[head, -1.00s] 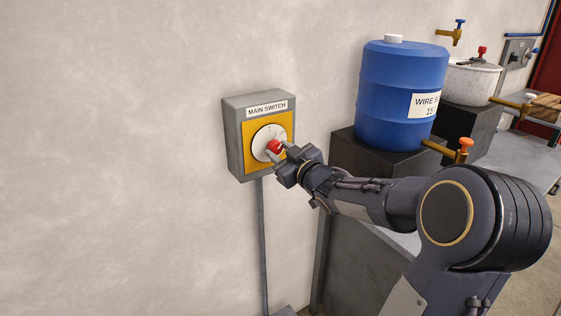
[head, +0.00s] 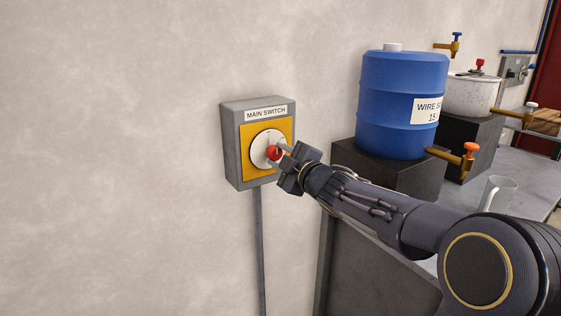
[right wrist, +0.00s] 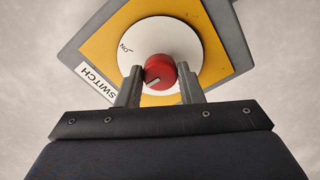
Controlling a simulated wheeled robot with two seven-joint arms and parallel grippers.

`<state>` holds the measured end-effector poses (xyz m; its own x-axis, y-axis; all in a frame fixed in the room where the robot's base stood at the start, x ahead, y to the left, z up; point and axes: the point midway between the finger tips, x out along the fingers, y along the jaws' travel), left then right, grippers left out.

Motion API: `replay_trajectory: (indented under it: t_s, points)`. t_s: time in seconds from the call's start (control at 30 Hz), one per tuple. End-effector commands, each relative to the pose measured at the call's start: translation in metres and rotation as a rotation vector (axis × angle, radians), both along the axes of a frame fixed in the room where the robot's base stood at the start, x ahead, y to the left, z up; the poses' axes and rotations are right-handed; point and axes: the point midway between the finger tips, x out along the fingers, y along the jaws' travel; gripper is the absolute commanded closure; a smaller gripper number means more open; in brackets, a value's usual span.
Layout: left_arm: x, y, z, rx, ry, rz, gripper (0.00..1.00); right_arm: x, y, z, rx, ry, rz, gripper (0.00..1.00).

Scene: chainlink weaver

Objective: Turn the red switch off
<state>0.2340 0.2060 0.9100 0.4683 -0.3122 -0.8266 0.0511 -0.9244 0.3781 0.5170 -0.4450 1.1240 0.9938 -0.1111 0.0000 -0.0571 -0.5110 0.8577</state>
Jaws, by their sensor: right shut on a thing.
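The main switch is a grey box (head: 230,150) on the wall with a yellow plate (head: 250,168), a white round dial (head: 258,145) and a red knob (head: 273,153). My right gripper (head: 278,156) is shut on the red knob. In the right wrist view the red knob (right wrist: 160,73) sits between the two fingers, and its pale pointer mark is at its lower left, away from the "ON" word on the dial (right wrist: 185,38). The fingers hide part of the dial, and no "OFF" word can be read. My left gripper is not in view.
A blue barrel (head: 400,105) with a brass tap (head: 455,158) stands on a dark block (head: 375,168) right of the switch. A white pot (head: 470,95) and a mug (head: 497,194) stand farther right. A grey conduit (head: 259,240) runs down below the switch. The wall at left is bare.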

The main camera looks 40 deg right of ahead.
Motion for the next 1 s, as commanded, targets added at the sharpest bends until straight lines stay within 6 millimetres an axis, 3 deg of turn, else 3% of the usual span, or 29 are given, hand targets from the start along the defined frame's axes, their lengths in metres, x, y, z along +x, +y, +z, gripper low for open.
replay_trajectory:
  t_s: [0.57,0.6,0.73,1.0]
  points:
    - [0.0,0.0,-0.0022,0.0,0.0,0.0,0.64,0.0,0.0,0.0002,-0.033,0.004,0.0,0.89]
    - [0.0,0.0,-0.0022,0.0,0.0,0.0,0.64,0.0,0.0001,0.0003,-0.033,0.004,0.0,0.62]
    - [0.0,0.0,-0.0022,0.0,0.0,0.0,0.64,0.0,0.0001,0.0003,-0.033,0.004,0.0,0.45]
    - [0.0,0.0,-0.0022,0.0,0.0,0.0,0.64,-0.0004,0.0001,0.0001,-0.032,0.004,0.0,0.44]
